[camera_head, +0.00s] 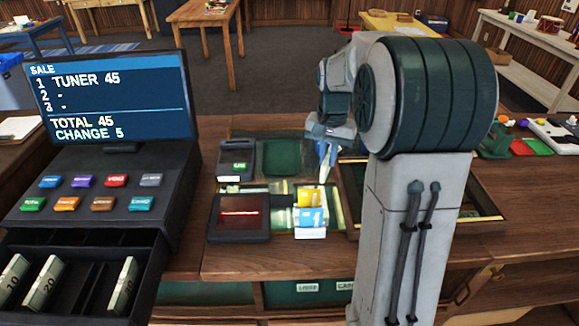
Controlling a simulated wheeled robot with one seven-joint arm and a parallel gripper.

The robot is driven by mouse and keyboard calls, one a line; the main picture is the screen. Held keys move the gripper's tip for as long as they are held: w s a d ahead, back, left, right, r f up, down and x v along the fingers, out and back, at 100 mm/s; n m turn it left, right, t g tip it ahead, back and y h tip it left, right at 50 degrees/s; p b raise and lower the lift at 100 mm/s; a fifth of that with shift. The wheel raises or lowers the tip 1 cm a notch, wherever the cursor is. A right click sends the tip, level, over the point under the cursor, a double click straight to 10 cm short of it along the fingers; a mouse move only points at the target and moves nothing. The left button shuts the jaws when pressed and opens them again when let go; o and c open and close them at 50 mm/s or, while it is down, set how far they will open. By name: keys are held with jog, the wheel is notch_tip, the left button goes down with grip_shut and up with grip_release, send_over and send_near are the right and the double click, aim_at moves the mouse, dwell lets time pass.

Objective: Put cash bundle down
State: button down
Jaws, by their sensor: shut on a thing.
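My gripper (326,157) is above the counter, just behind the yellow and blue packets. It is shut on a narrow pale thing (325,172), seen nearly edge-on, which I take to be the cash bundle; its print cannot be read. The thing hangs tilted, and I cannot tell whether its lower end touches anything. Part of the gripper is hidden behind my arm. The open cash drawer (84,239) at the lower left holds bundles marked 10 (14,275) and 20 (43,283), and another bundle (123,287) on the right.
The register screen (115,97) reads TUNER 45, total 45, change 5. A black device with a red display (239,214) and one with a green light (237,165) stand left of the yellow packet (309,198) and blue packet (310,220). The wooden counter (235,260) is clear in front.

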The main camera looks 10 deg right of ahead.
jog(key=w+a+f, duration=0.2)
jog(key=w+a+f+p, duration=0.1)
jog(key=w+a+f, duration=0.1)
jog(key=a, duration=0.1)
jog(key=shift+w, duration=0.2)
jog(key=shift+f+p, duration=0.6)
jog(key=shift+f, duration=1.45)
jog(key=shift+f, duration=0.15)
jog(key=c, duration=1.5)
grip_release()
